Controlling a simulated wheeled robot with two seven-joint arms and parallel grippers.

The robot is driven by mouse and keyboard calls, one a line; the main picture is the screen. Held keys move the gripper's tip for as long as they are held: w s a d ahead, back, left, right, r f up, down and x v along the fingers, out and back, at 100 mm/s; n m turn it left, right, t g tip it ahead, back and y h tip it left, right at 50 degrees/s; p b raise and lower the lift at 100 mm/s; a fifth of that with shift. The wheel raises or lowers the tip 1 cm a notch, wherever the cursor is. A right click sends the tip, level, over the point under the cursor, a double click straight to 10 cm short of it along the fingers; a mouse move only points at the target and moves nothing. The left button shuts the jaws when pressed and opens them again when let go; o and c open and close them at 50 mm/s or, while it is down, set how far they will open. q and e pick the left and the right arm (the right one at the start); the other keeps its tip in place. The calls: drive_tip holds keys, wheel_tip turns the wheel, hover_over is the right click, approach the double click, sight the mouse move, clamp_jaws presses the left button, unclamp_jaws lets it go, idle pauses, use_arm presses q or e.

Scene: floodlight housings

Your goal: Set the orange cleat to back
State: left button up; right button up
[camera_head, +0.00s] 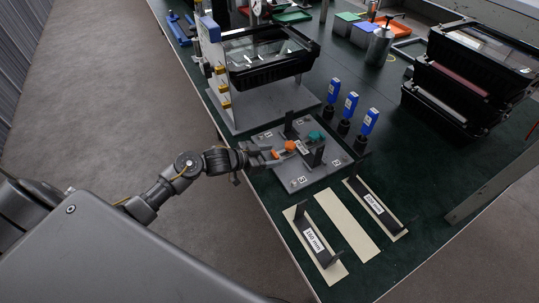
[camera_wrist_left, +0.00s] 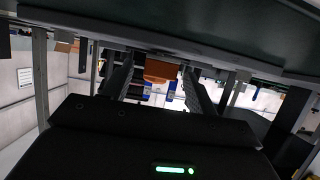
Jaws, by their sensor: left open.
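The orange cleat (camera_head: 290,146) sits on a grey fixture plate (camera_head: 297,182) near the table's left edge. A teal cleat (camera_head: 315,136) is just to its right, by a dark upright block. My left gripper (camera_head: 274,157) reaches in from the left, low over the plate's left side, with its fingertips at the orange cleat. In the left wrist view the orange cleat (camera_wrist_left: 160,70) shows between the two spread fingers, towards their far ends. I cannot tell whether either finger touches it. My right gripper is in neither view.
A stand with a black floodlight housing (camera_head: 272,70) is behind the plate. Several blue-topped tools (camera_head: 350,106) stand to the right. Stacked black housings (camera_head: 455,92) stand at the right.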

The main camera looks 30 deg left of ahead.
use_arm(q)
drive_tip(key=v, duration=1)
drive_tip(key=shift+s+a+b, duration=0.3)
